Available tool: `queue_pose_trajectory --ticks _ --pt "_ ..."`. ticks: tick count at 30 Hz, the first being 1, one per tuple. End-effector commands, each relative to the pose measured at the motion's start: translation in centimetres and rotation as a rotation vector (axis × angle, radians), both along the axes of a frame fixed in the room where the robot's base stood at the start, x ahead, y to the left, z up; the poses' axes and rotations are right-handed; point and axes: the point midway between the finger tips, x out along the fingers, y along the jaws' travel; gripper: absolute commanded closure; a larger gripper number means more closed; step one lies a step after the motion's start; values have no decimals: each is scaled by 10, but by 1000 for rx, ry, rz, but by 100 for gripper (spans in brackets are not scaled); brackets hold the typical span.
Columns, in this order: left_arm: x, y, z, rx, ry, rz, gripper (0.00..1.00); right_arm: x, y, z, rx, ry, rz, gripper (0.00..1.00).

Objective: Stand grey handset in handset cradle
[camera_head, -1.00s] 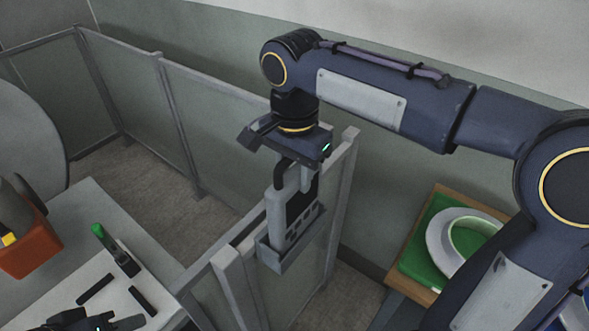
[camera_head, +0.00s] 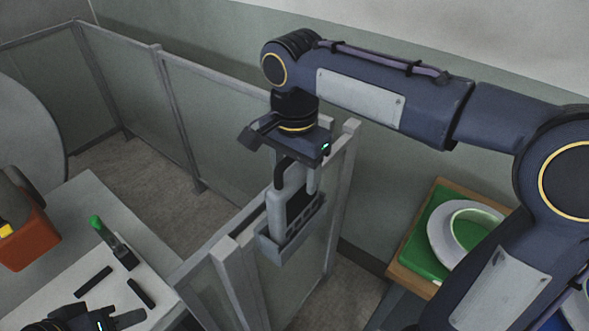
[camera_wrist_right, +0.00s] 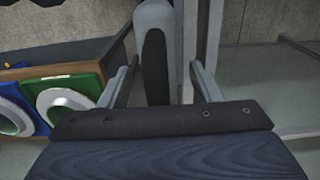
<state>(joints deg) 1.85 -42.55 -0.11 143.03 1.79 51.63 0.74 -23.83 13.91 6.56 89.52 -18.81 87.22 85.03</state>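The grey handset (camera_head: 278,212), with a dark face and buttons, stands nearly upright in the grey handset cradle (camera_head: 284,250) at the partition panel. Its lower end is hidden inside the cradle. My right gripper (camera_head: 298,182) is above the cradle, fingers pointing down on either side of the handset's top. In the right wrist view the handset (camera_wrist_right: 153,20) sits between the spread fingers (camera_wrist_right: 163,75), with a gap at least on the right side. My left gripper (camera_head: 115,322) is at the bottom left edge, partly cut off, and its opening is unclear.
Partition panels (camera_head: 220,115) run behind and beside the cradle. On the left table are an orange bin (camera_head: 30,240), a green-handled tool (camera_head: 115,245) and dark strips (camera_head: 93,280). At right, a green board (camera_head: 418,250) bears a white ring-shaped mould (camera_head: 440,235).

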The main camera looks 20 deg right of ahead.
Motion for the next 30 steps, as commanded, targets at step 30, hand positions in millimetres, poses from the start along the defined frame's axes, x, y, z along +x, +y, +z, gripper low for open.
queue_pose_trajectory --ticks 30 --pt "0 0 5 0 0 0 64 0 0 78 0 0 1 42"
